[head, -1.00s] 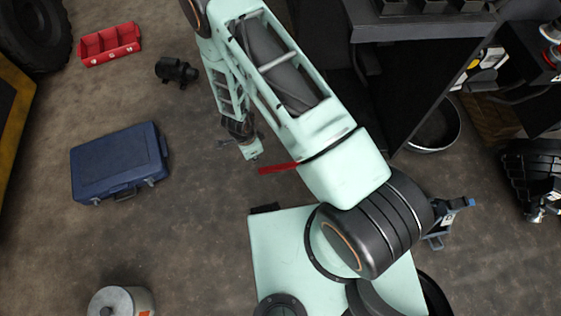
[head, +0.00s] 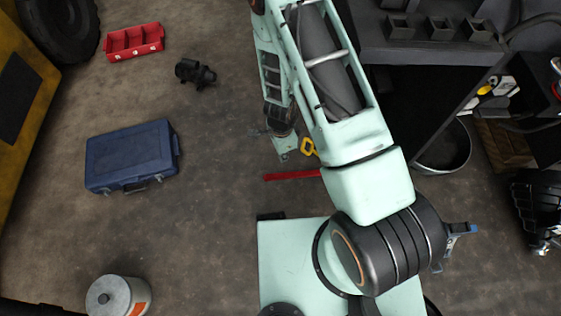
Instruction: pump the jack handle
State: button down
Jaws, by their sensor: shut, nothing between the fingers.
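A red bar (head: 291,175) lies low near the floor in the head view, its right end hidden behind my arm. It looks like part of a jack, but I cannot tell for sure. A yellow loop-shaped piece (head: 309,146) shows just above it, partly hidden by my arm; it may be the handle's grip. My gripper (head: 284,153) hangs at the end of my mint-green arm, just left of the yellow piece and above the red bar in the picture. It is shut and empty. I cannot tell whether it touches either piece.
A blue toolbox (head: 132,156), a red bin (head: 134,41), a black motor-like part (head: 195,74) and a metal canister (head: 117,297) stand on the left floor. A dark bench (head: 425,50) stands at the upper right. The floor between toolbox and gripper is clear.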

jog(key=b, duration=0.3)
send_over(278, 176)
jog(key=d, duration=0.2)
jog(key=f, duration=0.9)
jog(key=shift+w+d+f, duration=0.1)
jog(key=shift+w+f, duration=0.05)
jog(key=shift+w, duration=0.15)
jog(key=shift+s+a+f, duration=0.15)
jog(key=shift+a+f, duration=0.6)
jog(key=shift+f, duration=0.15)
jog(key=shift+s+a+f+b, duration=0.15)
jog(key=shift+a+f+b, duration=0.2)
jog(key=shift+f, duration=0.1)
